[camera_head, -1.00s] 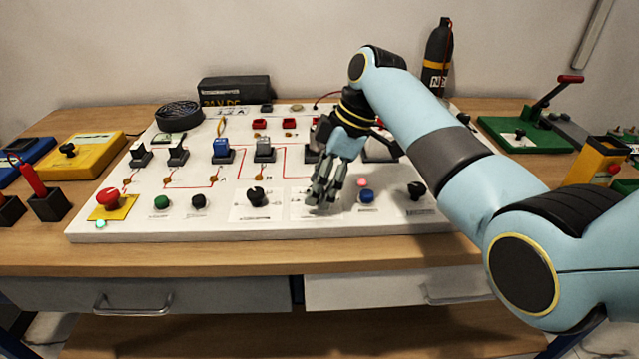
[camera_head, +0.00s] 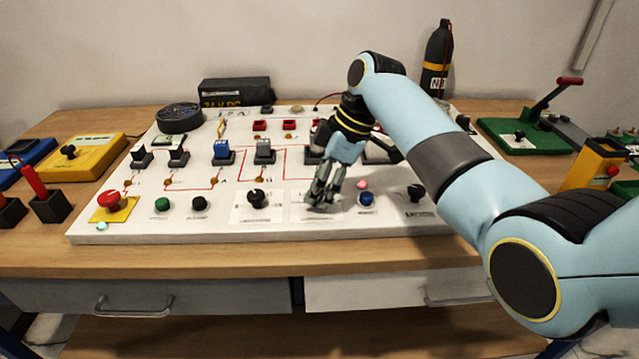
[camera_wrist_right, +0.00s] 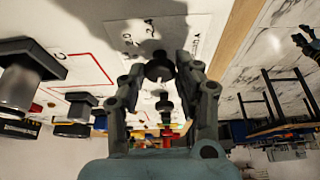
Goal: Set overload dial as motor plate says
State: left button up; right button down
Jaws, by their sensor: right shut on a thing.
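The white panel (camera_head: 90,225) carries a front row of controls. My right gripper (camera_head: 318,201) is down on a white label card in this row, between a black rotary knob (camera_head: 257,198) and a blue button (camera_head: 366,198). The gripper hides the dial there in the head view. In the right wrist view, the fingers (camera_wrist_right: 160,66) are on either side of a small black dial (camera_wrist_right: 159,68), closed on it. The dial's pointer and scale are too small to read. I cannot make out a readable motor plate. My left gripper does not show.
Left of the gripper are a black button (camera_head: 199,203), a green button (camera_head: 162,204) and a red mushroom button (camera_head: 115,201). Another black knob (camera_head: 415,192) is to the right. Switches and a blue block (camera_head: 222,152) stand behind. The table's front edge is clear.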

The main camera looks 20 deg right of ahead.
jog(key=m+p, duration=0.1)
jog(key=p, duration=0.1)
jog(key=m+p, duration=0.1)
jog(key=p, duration=0.1)
jog(key=m+t+p, duration=0.1)
jog(key=m, duration=0.1)
jog(key=shift+s+a+r+h+p, duration=0.1)
jog(key=shift+s+r+h+p, duration=0.05)
jog(key=shift+r+h+p, duration=0.2)
jog(key=m+t+p, duration=0.1)
jog(key=m+p, duration=0.1)
jog(key=shift+f+h+p, duration=0.2)
jog(key=shift+h+p, duration=0.15)
jog(key=shift+f+m+p, duration=0.1)
jog(key=shift+m+p, duration=0.35)
jog(key=shift+m, duration=0.35)
jog(key=c, duration=0.9)
grip_release()
jog(key=shift+c, duration=0.2)
jog(key=v, duration=1.2)
jog(key=shift+s+a, duration=0.2)
jog(key=shift+f, duration=0.1)
